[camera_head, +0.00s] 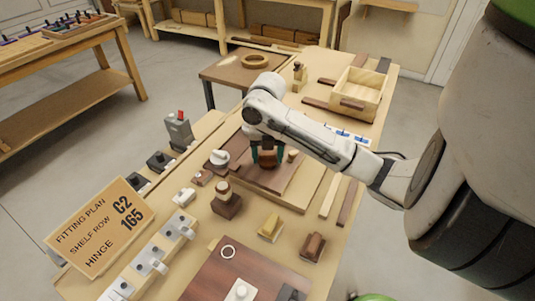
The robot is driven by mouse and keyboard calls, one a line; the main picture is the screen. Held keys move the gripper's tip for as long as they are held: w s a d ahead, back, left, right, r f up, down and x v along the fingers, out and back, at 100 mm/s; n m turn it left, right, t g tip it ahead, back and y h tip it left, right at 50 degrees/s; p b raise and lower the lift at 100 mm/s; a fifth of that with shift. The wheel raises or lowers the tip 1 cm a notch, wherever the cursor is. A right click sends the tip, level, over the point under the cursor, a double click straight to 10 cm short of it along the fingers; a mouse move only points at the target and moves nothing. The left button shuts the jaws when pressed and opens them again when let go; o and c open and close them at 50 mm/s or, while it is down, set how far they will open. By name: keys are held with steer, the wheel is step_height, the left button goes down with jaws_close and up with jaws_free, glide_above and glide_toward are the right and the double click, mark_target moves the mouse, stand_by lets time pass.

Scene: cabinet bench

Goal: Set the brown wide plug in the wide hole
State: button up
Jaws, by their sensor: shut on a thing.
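My gripper (268,154) is low over the middle of the bench, with dark fingers on either side of a brown plug (267,160). It is shut on this plug. The plug is over or on a dark brown board (280,183), which lies on a lighter wooden base.
A yellow block (270,228) and a brown block (313,246) sit in front. A wooden crate (348,103) is behind, and a lettered sign (98,228) at left.

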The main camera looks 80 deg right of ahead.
steer(key=shift+f, duration=0.25)
steer(key=o, duration=0.9)
steer(key=shift+o, duration=0.5)
steer(key=shift+r+p, duration=2.55)
steer(key=shift+r, duration=1.2)
